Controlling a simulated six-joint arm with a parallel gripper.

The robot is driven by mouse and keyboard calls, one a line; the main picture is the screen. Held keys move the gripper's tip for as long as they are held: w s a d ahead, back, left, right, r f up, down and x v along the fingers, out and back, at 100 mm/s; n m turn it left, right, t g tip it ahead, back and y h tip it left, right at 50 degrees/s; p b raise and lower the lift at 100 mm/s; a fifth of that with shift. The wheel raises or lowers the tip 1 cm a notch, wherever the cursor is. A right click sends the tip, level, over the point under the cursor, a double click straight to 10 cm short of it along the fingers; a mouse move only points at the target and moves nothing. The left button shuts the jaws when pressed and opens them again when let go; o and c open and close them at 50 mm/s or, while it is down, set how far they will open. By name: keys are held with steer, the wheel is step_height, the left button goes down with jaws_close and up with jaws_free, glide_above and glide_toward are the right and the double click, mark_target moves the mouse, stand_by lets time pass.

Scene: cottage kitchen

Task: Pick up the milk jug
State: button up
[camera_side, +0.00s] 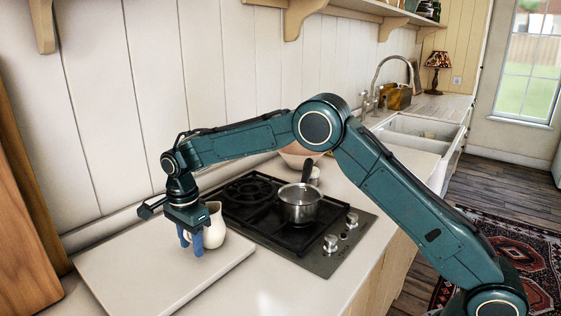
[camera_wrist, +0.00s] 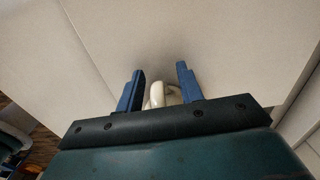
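The milk jug (camera_side: 214,228) is cream-coloured and stands upright on the pale board, just left of the stove in the side view. My gripper (camera_side: 191,243) points down in front of the jug and hides part of it. In the wrist view, the jug's handle (camera_wrist: 157,95) shows between the two blue fingers of my gripper (camera_wrist: 160,85). The fingers are spread, with gaps beside the handle. Most of the jug's body is hidden behind the gripper's palm in the wrist view.
The pale board (camera_side: 130,272) lies on the counter, with free room left of the jug. The black stove (camera_side: 262,222) is close on the right, with a steel saucepan (camera_side: 299,206) on it. A bowl (camera_side: 296,157) stands behind the stove. The panelled wall (camera_side: 110,120) rises behind.

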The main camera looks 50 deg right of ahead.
steer(key=shift+c, duration=0.3)
jaws_close()
steer(key=shift+r, duration=0.35)
step_height(320, 180, up, 19)
stand_by(2.1)
steer(key=shift+r, duration=0.25)
stand_by(0.5)
